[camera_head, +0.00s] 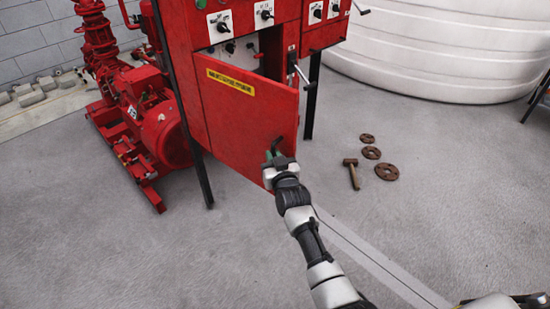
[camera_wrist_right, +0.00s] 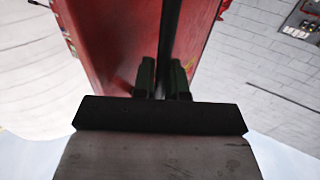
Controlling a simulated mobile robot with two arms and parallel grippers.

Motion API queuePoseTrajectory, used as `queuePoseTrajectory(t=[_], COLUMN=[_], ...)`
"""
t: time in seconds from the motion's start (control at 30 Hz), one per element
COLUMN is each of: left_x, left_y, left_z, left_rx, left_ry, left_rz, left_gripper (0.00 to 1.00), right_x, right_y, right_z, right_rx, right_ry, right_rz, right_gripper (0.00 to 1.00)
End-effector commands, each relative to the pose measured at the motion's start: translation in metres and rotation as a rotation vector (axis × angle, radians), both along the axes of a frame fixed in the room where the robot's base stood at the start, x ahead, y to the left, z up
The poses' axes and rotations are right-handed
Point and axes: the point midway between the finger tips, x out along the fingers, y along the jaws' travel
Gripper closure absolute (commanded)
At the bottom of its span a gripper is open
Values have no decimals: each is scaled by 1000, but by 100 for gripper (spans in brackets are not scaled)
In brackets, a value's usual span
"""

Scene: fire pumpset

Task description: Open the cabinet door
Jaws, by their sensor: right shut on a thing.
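The red cabinet door (camera_head: 245,115) with a yellow label strip stands partly open, swung out from the cabinet (camera_head: 185,60). A dark gap into the cabinet shows behind the door's upper right edge. My right gripper (camera_head: 273,158) is at the door's lower right, shut on the dark door handle (camera_head: 278,145). In the right wrist view its two green-black fingers (camera_wrist_right: 162,80) close on a dark vertical bar in front of the red door (camera_wrist_right: 115,40). My left gripper cannot be made out; only a small part of a robot arm shows at the bottom right corner of the head view.
A red pump and motor (camera_head: 145,110) stand on the floor left of the cabinet. A hammer (camera_head: 352,172) and rusty flanges (camera_head: 387,172) lie on the floor to the right. A large white tank (camera_head: 440,50) stands behind. The floor in front of the door is clear.

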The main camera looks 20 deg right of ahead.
Motion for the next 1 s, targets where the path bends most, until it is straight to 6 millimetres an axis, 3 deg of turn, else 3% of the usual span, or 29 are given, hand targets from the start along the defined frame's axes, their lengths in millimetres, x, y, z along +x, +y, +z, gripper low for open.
queuePoseTrajectory(t=[0.07, 0.1, 0.23, 0.57, 0.67, 1.0], left_x=[-1, -1, -2, -2, -2, -3], left_y=[0, 0, 1, 5, 5, 6], left_z=[0, 0, 0, 1, 2, 6], left_rx=[0, 0, 1, 7, 7, 7], left_ry=[1, 1, 3, 4, 4, 5], left_rz=[-1, -1, -1, -3, -3, -2], left_gripper=[57, 57, 57, 57, 57, 57], right_x=[2, 2, 1, -4, -16, -82], right_y=[3, 3, 2, 1, 0, 0], right_z=[6, 6, 4, 1, 1, 2], right_rx=[-4, -3, -1, 1, 1, 0], right_ry=[-12, -13, -9, -4, -4, -5], right_rz=[4, 4, 3, 1, 1, 3], right_gripper=[100, 81, 64, 64, 64, 64])
